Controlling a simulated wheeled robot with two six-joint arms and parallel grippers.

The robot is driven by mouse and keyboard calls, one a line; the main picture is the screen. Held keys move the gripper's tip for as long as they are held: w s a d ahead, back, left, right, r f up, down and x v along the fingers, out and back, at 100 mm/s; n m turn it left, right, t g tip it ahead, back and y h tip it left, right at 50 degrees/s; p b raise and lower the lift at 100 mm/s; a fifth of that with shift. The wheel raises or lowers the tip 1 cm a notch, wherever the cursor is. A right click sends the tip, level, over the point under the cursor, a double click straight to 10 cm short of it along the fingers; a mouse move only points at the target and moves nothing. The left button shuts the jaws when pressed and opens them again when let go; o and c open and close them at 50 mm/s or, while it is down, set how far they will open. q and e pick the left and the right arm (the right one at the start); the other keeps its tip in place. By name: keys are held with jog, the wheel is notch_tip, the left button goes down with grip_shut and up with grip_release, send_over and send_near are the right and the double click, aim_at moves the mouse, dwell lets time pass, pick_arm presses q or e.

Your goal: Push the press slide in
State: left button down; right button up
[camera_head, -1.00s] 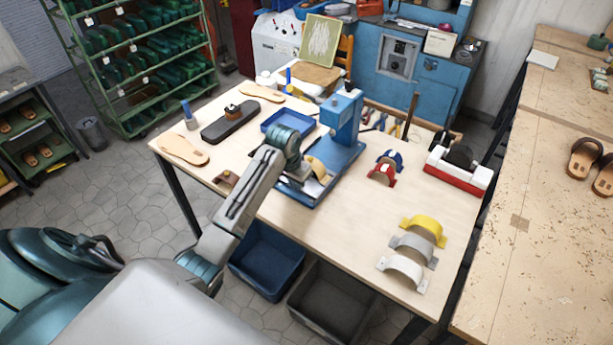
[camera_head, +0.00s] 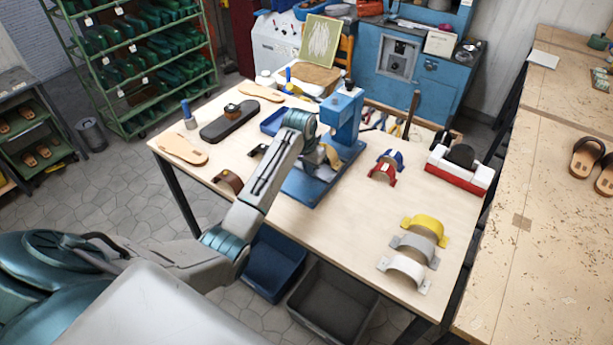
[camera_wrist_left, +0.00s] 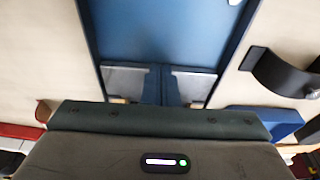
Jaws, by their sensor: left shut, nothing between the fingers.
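The blue press (camera_head: 344,115) stands on the work table, its base (camera_head: 301,190) reaching toward me. A yellow-tan strap piece (camera_head: 332,155) sits low under the press head, where the slide is; my wrist hides most of the slide. My left gripper (camera_head: 318,166) is low over the base, right beside the strap piece, shut and empty. I cannot tell whether it touches the slide. In the left wrist view the blue base (camera_wrist_left: 170,30) fills the upper middle, with grey metal pieces just beyond my wrist. My right gripper is out of view.
Brown (camera_head: 228,181) and black arched straps lie left of the press, near a blue tray (camera_head: 272,121). Red (camera_head: 381,174) and blue straps, then yellow, grey and white ones (camera_head: 405,268), lie to the right. The table front between them is clear.

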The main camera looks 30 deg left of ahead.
pick_arm(q)
jog(key=shift+w+d+b, duration=0.2)
jog(key=shift+w+b, duration=0.6)
jog(key=shift+w, duration=1.3)
jog(key=p+v, duration=0.1)
jog(key=p, duration=0.1)
jog(key=p+v, duration=0.1)
jog(key=v, duration=0.1)
jog(key=shift+w+p, duration=0.25)
jog(key=shift+p, duration=0.15)
jog(key=shift+p+v, duration=0.5)
jog(key=shift+v, duration=1.5)
jog(key=shift+w, duration=0.25)
